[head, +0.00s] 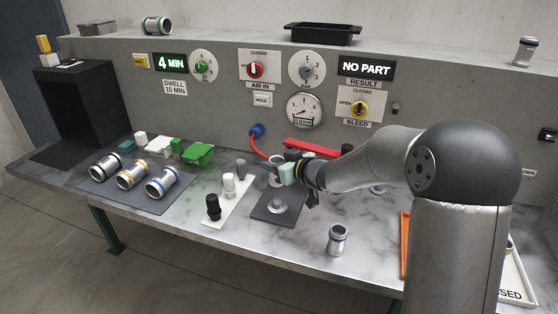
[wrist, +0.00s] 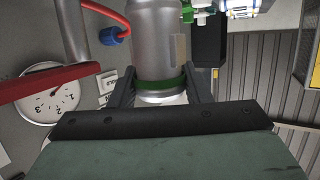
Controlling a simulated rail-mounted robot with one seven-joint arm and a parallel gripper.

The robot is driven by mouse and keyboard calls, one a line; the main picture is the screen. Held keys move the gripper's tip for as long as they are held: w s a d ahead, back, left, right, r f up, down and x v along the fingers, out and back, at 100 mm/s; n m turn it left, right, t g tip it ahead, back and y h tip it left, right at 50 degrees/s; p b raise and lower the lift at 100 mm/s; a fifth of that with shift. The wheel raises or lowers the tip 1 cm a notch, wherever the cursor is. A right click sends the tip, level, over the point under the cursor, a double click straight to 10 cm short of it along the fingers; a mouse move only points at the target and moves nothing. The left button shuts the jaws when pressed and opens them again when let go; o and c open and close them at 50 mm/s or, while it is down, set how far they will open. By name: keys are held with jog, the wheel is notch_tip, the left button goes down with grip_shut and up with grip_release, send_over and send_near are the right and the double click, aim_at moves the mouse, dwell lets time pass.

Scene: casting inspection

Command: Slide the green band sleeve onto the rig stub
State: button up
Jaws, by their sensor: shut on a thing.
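My gripper (wrist: 160,82) is shut on the green band sleeve (wrist: 155,40), a silver cylinder with a green band between the fingers. In the head view my gripper (head: 288,173) is over the rig, and the sleeve is mostly hidden behind it. The rig's dark base plate (head: 291,216) lies on the bench, with the short silver rig stub (head: 277,204) standing on it. The stub's top looks bare, and the sleeve appears above and behind it, apart from it. I cannot tell how well they line up.
A red bar (head: 312,149) and a red hose with a blue connector (head: 256,131) are close behind the gripper. A loose sleeve (head: 337,240) stands front right. Several sleeves lie on the mat (head: 112,195) at left.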

jog(key=shift+d+r, duration=0.1)
dwell(0.4)
jog(key=shift+f+b, duration=1.95)
jog(key=shift+f, duration=1)
jog(key=shift+f, duration=1.75)
jog(key=o, duration=1.3)
